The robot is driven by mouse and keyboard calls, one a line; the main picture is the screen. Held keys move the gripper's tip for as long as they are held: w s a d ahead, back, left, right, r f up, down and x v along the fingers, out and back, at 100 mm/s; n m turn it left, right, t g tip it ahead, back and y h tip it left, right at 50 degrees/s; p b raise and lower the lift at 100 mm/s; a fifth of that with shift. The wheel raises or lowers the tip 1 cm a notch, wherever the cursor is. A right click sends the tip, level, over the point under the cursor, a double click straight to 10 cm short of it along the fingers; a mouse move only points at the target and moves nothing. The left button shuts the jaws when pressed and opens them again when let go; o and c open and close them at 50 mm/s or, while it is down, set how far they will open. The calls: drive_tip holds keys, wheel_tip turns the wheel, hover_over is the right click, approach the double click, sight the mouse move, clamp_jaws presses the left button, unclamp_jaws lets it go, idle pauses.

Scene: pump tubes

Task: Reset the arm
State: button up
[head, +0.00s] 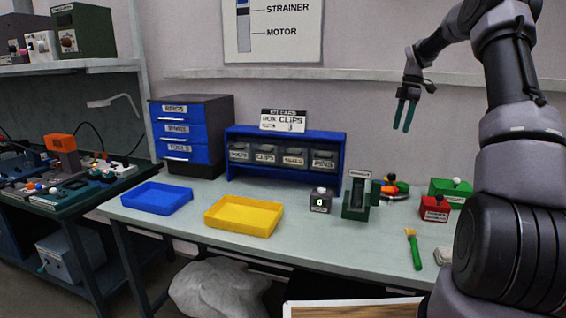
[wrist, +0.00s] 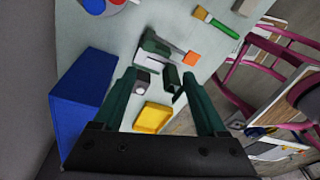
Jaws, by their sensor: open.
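My gripper (head: 404,115) hangs in the air above the right part of the workbench, in front of the wall, with its dark green fingers pointing down. In the wrist view my gripper (wrist: 165,95) has its two fingers spread apart with nothing held between them. My arm comes in from the right side of the head view and bends over at the top. Far below the fingers, the wrist view shows the bench top with a yellow tray (wrist: 153,118) and a green holder.
On the bench stand a blue tray (head: 157,198), a yellow tray (head: 243,216), a blue rack (head: 236,170) of bins, a drawer unit (head: 191,135), a green holder (head: 357,195), a red box (head: 434,209) and a brush (head: 413,248). The bench's front middle is clear.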

drive_tip(key=s+a+r+m+t+h, duration=0.1)
drive_tip(key=s+a+r+m+t, duration=0.1)
drive_tip(key=s+a+r+m, duration=0.65)
drive_tip(key=s+a+r+m+t, duration=0.2)
drive_tip(key=s+a+r+m, duration=0.3)
drive_tip(key=s, duration=0.6)
drive_tip(key=s+a+f+m+t, duration=0.1)
drive_tip(key=s+m, duration=0.3)
drive_tip(key=s, duration=0.6)
drive_tip(key=s+a+m+t+y, duration=0.1)
drive_tip(key=s+m, duration=0.4)
drive_tip(key=s, duration=0.5)
drive_tip(key=shift+a+f+t, duration=0.35)
drive_tip(key=shift+a+t, duration=0.2)
drive_tip(key=shift+t, duration=0.45)
